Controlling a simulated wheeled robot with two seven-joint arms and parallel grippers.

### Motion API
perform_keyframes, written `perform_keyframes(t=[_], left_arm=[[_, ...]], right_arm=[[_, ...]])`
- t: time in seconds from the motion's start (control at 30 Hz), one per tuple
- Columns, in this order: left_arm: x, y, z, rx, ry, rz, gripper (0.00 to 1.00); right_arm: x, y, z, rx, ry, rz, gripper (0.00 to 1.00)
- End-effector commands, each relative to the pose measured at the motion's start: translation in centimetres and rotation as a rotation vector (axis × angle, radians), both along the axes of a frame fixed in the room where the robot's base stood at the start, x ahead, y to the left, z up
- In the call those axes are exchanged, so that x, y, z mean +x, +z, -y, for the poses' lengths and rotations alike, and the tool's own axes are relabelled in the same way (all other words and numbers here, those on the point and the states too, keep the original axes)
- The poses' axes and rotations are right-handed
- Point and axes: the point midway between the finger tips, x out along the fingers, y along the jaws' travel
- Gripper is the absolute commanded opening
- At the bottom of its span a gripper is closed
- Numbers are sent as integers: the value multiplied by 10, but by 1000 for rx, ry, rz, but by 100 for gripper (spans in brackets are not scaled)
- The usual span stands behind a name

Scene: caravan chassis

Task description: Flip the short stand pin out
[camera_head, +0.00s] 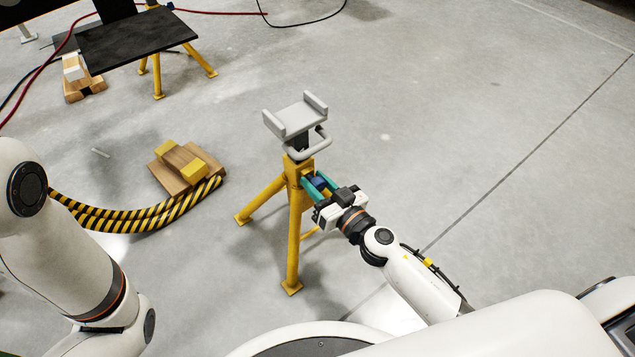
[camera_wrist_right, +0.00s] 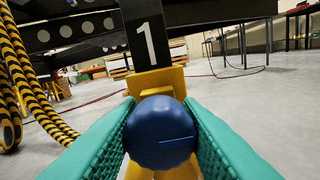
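A yellow tripod stand (camera_head: 294,222) with a grey cradle top (camera_head: 295,118) stands upright on the floor, in the middle of the head view. A round blue knob, the stand's pin (camera_head: 319,183), sticks out from its side towards my right arm. My right gripper (camera_head: 314,185) is level with the knob, one teal finger on each side. In the right wrist view the knob (camera_wrist_right: 160,133) fills the space between the fingers, with no clear gap. The pin's shaft is hidden behind the knob. My left arm shows at the left edge; its gripper is out of view.
Wooden blocks with yellow tops (camera_head: 184,168) and a black-and-yellow striped hose (camera_head: 145,215) lie left of the stand. A dark plate on yellow legs (camera_head: 135,40) stands at the back left. The floor to the right is clear. A dark post marked "1" (camera_wrist_right: 149,40) rises above the knob.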

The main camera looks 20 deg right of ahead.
Motion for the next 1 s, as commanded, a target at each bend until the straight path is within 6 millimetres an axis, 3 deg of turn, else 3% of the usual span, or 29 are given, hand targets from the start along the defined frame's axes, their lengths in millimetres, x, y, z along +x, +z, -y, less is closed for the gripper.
perform_keyframes(t=[0.03, 0.1, 0.27, 0.6, 0.9, 0.93, 1.0], left_arm=[[0, 0, 0, 0, 0, 0, 36], [0, 0, 0, 0, 0, 0, 36], [0, 0, 0, 0, 0, -1, 36], [0, -4, 0, 0, 1, -1, 36], [0, -4, 0, 0, 1, -1, 36], [0, -4, 0, 0, 1, -1, 36], [1, -4, 0, 0, 1, -2, 36]], right_arm=[[0, 0, 0, 0, 0, 0, 11], [0, 0, 0, 0, 0, 0, 0], [-3, -1, 1, 1, 0, -1, 0], [-45, -1, 16, 3, -1, -1, 0], [-48, -1, 17, 2, 1, -1, 0], [-48, -1, 17, 2, 1, -1, 33], [-48, -1, 17, 2, 1, -1, 45]])
